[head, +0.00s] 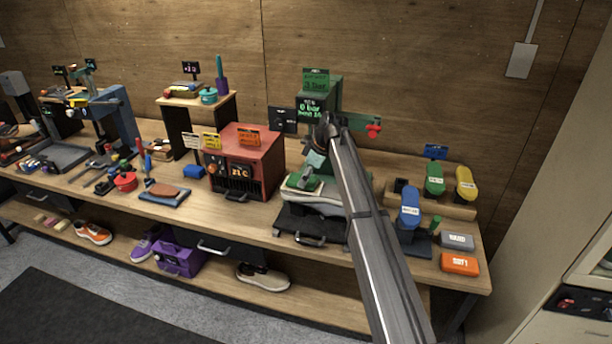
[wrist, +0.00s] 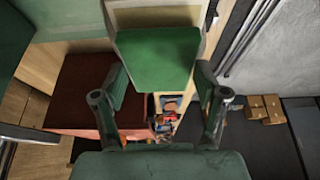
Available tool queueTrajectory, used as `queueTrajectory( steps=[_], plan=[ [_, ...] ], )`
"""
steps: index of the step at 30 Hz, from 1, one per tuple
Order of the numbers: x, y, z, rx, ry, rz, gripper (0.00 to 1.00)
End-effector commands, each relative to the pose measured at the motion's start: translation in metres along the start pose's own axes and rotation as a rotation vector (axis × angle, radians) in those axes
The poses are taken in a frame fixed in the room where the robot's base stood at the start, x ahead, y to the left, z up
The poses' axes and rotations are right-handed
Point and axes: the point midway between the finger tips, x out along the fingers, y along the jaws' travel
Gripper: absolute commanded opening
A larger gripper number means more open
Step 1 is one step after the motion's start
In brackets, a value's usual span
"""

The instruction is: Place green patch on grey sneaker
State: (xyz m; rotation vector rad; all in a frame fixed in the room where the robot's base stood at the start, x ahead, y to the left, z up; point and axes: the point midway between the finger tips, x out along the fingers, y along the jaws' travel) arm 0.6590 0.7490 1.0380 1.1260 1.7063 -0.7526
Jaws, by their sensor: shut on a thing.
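The green patch (wrist: 155,60) fills the space between the fingertips of my gripper (wrist: 159,88) in the wrist view. The gripper is shut on it. In the head view my gripper (head: 308,174) is close above the grey sneaker (head: 326,203), which rests on a black stand below the green press. A green shape lies at the gripper's end there, but it is too small to tell patch from finger. I cannot tell whether the patch touches the sneaker. My arm hides the sneaker's right part.
A red oven-like box (head: 245,162) stands just left of the sneaker. The green press (head: 318,95) rises behind it. A shelf below holds more shoes.

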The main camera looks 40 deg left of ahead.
Motion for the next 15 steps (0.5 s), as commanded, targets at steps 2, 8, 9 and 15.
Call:
queueTrajectory(
  steps=[2,8,9,15],
  plan=[
    [0.0034,-0.0003,0.0015,0.000,0.001,0.001,0.34],
    [0.0046,0.0002,0.0018,0.000,0.001,0.002,0.34],
    [0.0048,0.0002,0.0019,0.000,0.001,0.002,0.34],
    [0.0072,0.0002,0.0029,0.000,0.001,0.001,0.97]
  ],
)
